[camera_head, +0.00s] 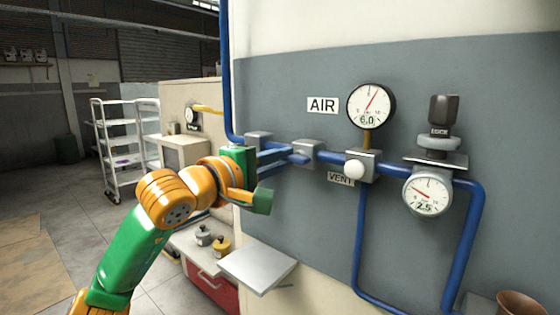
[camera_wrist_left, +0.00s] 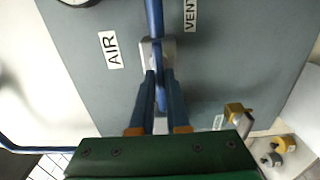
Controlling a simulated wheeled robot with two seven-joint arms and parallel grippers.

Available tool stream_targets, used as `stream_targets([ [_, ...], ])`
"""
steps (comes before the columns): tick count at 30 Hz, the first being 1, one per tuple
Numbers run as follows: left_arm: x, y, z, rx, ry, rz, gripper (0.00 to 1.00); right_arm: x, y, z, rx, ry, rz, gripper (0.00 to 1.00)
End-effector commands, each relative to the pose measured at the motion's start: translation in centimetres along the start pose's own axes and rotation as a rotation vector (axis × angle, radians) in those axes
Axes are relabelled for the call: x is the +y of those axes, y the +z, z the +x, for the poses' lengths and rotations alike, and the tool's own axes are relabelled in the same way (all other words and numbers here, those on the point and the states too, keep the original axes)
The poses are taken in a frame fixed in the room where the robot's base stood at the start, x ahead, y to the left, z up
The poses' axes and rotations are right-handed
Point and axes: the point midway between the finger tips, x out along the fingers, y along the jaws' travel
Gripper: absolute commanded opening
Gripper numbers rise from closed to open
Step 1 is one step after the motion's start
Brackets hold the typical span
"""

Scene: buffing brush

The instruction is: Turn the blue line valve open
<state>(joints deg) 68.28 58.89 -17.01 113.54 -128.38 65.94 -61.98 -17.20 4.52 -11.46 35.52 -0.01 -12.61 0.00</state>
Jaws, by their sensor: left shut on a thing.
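The blue air line runs along the grey wall panel in the head view, with a grey block (camera_head: 306,152) on it below the AIR sign (camera_head: 322,105). My left gripper (camera_head: 298,158) is at the line just left of this block. In the left wrist view its two dark blue fingers (camera_wrist_left: 161,88) are shut on a narrow blue lever (camera_wrist_left: 160,97) between them, beside the grey block (camera_wrist_left: 169,48). My right gripper is in neither view.
A gauge (camera_head: 371,105) reading 6.0 stands above a white knob (camera_head: 354,169) by the VENT sign (camera_head: 340,178). Right of it are a black LOCK knob (camera_head: 442,110) and a gauge (camera_head: 428,194) reading 2.5. A metal shelf (camera_head: 257,265) juts out below my gripper.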

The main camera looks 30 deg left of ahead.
Motion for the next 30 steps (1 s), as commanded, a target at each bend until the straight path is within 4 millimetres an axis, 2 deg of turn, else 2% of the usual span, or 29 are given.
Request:
stream_targets([
  [15, 0.4, -0.1, -0.1, 0.001, 0.012, -0.016, 0.0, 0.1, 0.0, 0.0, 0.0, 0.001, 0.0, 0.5],
  [16, 0.4, -0.1, -0.1, 0.001, 0.012, -0.016, 0.22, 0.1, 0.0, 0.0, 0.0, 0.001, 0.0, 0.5],
  [18, 0.4, -0.1, -0.1, 0.001, 0.011, -0.015, 0.41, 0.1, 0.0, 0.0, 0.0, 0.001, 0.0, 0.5],
  [19, 0.3, -0.1, -0.1, 0.001, 0.009, -0.015, 0.44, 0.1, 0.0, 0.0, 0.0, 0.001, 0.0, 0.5],
  [27, 0.1, 0.0, -0.1, 0.001, 0.005, -0.014, 0.44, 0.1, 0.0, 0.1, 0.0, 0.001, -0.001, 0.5],
  [30, -0.1, -0.1, -1.1, 0.002, 0.008, -0.013, 0.44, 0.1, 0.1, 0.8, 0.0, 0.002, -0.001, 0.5],
])
